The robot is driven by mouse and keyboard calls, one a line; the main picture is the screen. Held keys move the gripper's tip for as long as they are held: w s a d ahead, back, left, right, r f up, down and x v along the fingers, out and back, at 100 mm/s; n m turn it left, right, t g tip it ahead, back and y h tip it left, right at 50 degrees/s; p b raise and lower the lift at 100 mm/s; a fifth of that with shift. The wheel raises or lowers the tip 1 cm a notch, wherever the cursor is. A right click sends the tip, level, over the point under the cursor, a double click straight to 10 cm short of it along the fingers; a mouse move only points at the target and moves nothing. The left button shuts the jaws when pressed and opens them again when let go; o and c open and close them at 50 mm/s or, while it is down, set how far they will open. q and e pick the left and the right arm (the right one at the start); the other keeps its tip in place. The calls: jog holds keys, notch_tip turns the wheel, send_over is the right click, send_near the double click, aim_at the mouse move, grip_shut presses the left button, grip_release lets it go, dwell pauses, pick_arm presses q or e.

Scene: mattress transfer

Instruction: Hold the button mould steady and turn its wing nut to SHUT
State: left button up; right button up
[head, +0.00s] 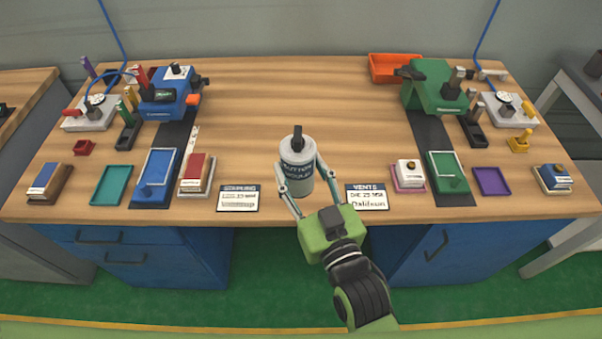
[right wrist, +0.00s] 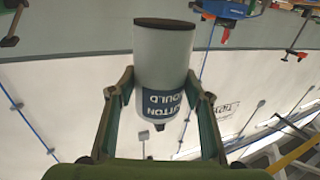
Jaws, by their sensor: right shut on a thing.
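The button mould (head: 297,172) is a pale grey-white cylinder with a dark blue label, upright near the front middle of the table. A dark wing nut (head: 297,138) stands on its top; no SHUT mark is readable. My right gripper (head: 299,178) reaches in from the front, its two fingers closed on opposite sides of the mould. In the right wrist view the mould (right wrist: 162,70) appears upside down between the fingers, with its dark base at the top and the nut (right wrist: 160,128) small below. The base looks clear of the tabletop. My left gripper is out of view.
Two label cards lie left (head: 238,198) and right (head: 367,197) of the mould. A blue machine (head: 165,98) and a green machine (head: 437,90) stand farther back. Trays and blocks line both sides. An orange tray (head: 393,68) is at the back. The table's middle is bare.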

aim_at(301, 152)
jog(key=shift+w+r+p, duration=0.2)
jog(key=shift+w+p, duration=0.3)
jog(key=shift+w, duration=1.7)
jog(key=shift+w+d, duration=0.1)
jog(key=shift+w, duration=2.7)
jog(key=shift+f, duration=0.15)
jog(key=shift+f+b, duration=1.05)
jog(key=shift+f, duration=0.95)
jog(key=shift+f, duration=0.35)
jog(key=shift+f+b, duration=0.65)
jog(key=shift+f, duration=0.05)
jog(key=shift+f+b, duration=0.4)
jog(key=shift+f, duration=0.3)
jog(key=shift+f+b, duration=0.45)
jog(key=shift+f, duration=0.25)
jog(key=shift+f+b, duration=0.45)
jog(key=shift+f, duration=0.25)
